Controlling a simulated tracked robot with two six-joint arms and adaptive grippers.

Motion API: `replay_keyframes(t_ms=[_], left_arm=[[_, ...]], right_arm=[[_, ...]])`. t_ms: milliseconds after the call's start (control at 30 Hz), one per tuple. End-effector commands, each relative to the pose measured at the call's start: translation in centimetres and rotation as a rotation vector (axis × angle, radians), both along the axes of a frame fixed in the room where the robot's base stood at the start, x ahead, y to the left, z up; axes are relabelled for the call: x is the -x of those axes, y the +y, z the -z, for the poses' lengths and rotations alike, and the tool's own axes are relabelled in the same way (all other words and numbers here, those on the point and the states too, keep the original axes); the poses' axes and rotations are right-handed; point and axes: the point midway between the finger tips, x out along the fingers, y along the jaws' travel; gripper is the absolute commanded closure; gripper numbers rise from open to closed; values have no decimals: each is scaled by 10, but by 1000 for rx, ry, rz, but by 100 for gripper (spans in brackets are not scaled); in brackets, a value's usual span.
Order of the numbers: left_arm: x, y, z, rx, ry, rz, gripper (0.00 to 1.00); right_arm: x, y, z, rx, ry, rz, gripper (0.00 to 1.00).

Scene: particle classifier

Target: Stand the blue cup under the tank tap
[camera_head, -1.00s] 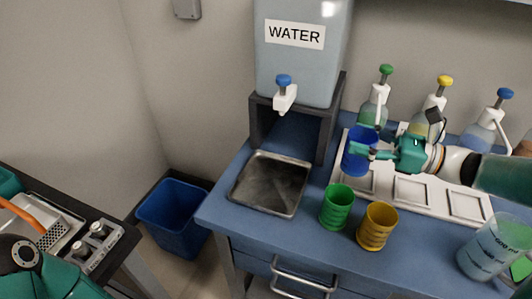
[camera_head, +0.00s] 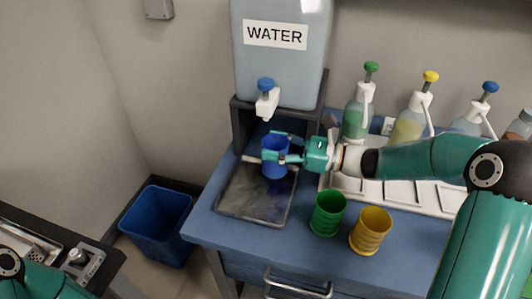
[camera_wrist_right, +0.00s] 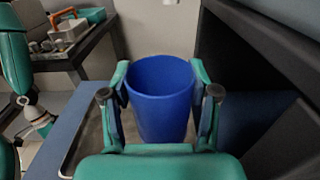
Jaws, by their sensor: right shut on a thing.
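The blue cup (camera_head: 275,158) is upright in the head view, over the back part of the metal tray (camera_head: 229,209). My right gripper (camera_head: 283,150) is shut on the blue cup; in the right wrist view its fingers sit on both sides of the cup (camera_wrist_right: 160,98). The white tank tap (camera_head: 267,101) with a blue knob is on the front of the water tank (camera_head: 280,60). The cup is just below the tap in the picture. I cannot tell whether its base touches the tray.
A green cup (camera_head: 327,213) and a yellow cup (camera_head: 371,231) stand on the blue bench right of the tray. Pump bottles (camera_head: 409,120) stand behind a white rack (camera_head: 400,194). The dark tank stand (camera_head: 240,129) is close behind the cup. A blue bin (camera_head: 157,222) is on the floor.

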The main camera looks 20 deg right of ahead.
Motion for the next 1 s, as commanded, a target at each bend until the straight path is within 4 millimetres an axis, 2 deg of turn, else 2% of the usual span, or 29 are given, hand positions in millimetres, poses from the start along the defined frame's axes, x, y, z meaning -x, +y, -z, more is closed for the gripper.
replay_keyframes(t_ms=[333, 400, 533, 767, 800, 867, 1000], left_arm=[[0, 0, -1, 0, 0, 0, 60], [0, 0, 1, 0, 0, 0, 60], [0, 0, 2, 0, 0, 0, 60], [0, 0, 2, 0, 0, 0, 60], [0, 0, 2, 0, 0, 0, 60], [0, 0, 2, 0, 0, 0, 60], [0, 0, 2, 0, 0, 0, 60]], right_arm=[[-17, 26, 1, -1, 0, -3, 81], [-16, 23, 16, -2, 5, 0, 81], [-16, 23, 33, -1, 3, 0, 81], [-15, 23, 36, -1, 1, 0, 81], [-15, 23, 36, 0, 1, 0, 37], [-15, 23, 36, -1, 1, 0, 29], [-15, 23, 35, -1, 1, 0, 29]])
